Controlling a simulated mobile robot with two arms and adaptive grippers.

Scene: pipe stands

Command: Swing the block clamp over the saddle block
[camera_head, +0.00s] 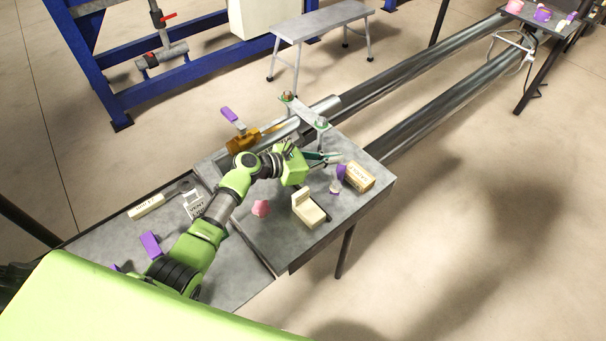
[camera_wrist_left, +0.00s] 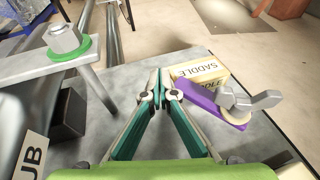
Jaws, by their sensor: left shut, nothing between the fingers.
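The saddle block is a tan block lettered SADDLE (camera_head: 360,177) near the right edge of the grey table; it also shows in the left wrist view (camera_wrist_left: 198,72). The block clamp is a purple bar (camera_wrist_left: 208,100) with a grey wing nut (camera_wrist_left: 250,102) at one end. It shows at the block's left side in the head view (camera_head: 341,172). In the wrist view the bar runs along the block's near side, not across its top. My left gripper (camera_head: 336,155) is shut and empty; its tips (camera_wrist_left: 160,82) are just left of the bar's free end. Contact cannot be told.
A metal strap with a bolt and green washer (camera_wrist_left: 68,48) stands on posts left of my gripper. A cream block (camera_head: 307,208) and a pink piece (camera_head: 261,208) lie on the near table. Two long pipes (camera_head: 430,60) run away behind the table.

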